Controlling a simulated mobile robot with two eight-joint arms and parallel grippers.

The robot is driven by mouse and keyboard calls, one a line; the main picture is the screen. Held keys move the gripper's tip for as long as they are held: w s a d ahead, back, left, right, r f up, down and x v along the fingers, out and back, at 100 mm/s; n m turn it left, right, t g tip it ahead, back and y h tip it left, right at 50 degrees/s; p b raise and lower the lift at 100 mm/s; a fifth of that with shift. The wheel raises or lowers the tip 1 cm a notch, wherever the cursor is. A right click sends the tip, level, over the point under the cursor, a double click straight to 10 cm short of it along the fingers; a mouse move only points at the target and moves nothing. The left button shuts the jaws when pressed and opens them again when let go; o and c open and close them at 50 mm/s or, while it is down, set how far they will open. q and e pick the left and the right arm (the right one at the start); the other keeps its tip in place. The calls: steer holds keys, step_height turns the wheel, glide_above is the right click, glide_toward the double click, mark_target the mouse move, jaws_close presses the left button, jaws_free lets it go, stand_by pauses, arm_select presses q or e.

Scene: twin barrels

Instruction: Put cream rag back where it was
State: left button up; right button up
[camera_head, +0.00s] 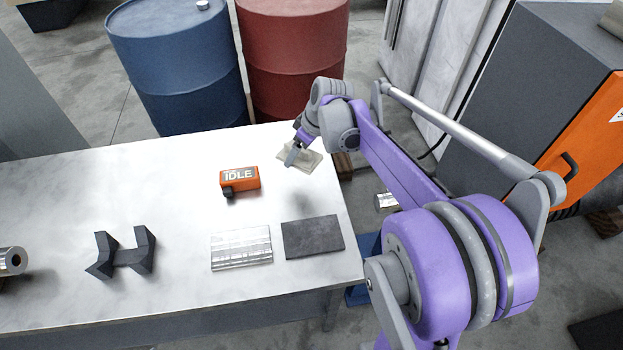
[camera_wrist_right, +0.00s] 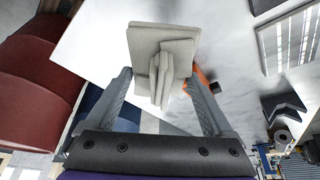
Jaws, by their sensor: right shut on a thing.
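The cream rag (camera_head: 311,160) is at the far right part of the white table, below my right gripper (camera_head: 295,152) in the head view. In the right wrist view the rag (camera_wrist_right: 165,38) is a flat folded square with a raised pinched ridge. That ridge sits between the two fingers of my right gripper (camera_wrist_right: 160,82), which is shut on it. The rag appears to be held above the table, with a soft shadow on the tabletop below. My left gripper is not in view.
On the table (camera_head: 180,200) are an orange IDLE block (camera_head: 240,178), a silver ribbed plate (camera_head: 241,248), a dark grey slab (camera_head: 312,237), a dark V-shaped stand (camera_head: 125,252) and a metal cylinder (camera_head: 12,261). Blue (camera_head: 185,70) and red (camera_head: 293,50) barrels stand behind the table.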

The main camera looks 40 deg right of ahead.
steer(key=shift+s+d+f, duration=0.15)
steer(key=shift+d, duration=0.2)
glide_above(300, 179)
steer(key=s, duration=0.1)
steer(key=f, duration=0.5)
steer(key=shift+s+d+f, duration=0.15)
steer(key=shift+s+d, duration=0.05)
steer(key=shift+d, duration=0.05)
steer(key=shift+f+b, duration=0.4)
steer(key=shift+f, duration=1.75)
steer(key=shift+a, duration=0.1)
steer(key=shift+f, duration=0.2)
steer(key=o, duration=1)
steer(key=shift+o, duration=0.3)
steer(key=shift+r, duration=0.1)
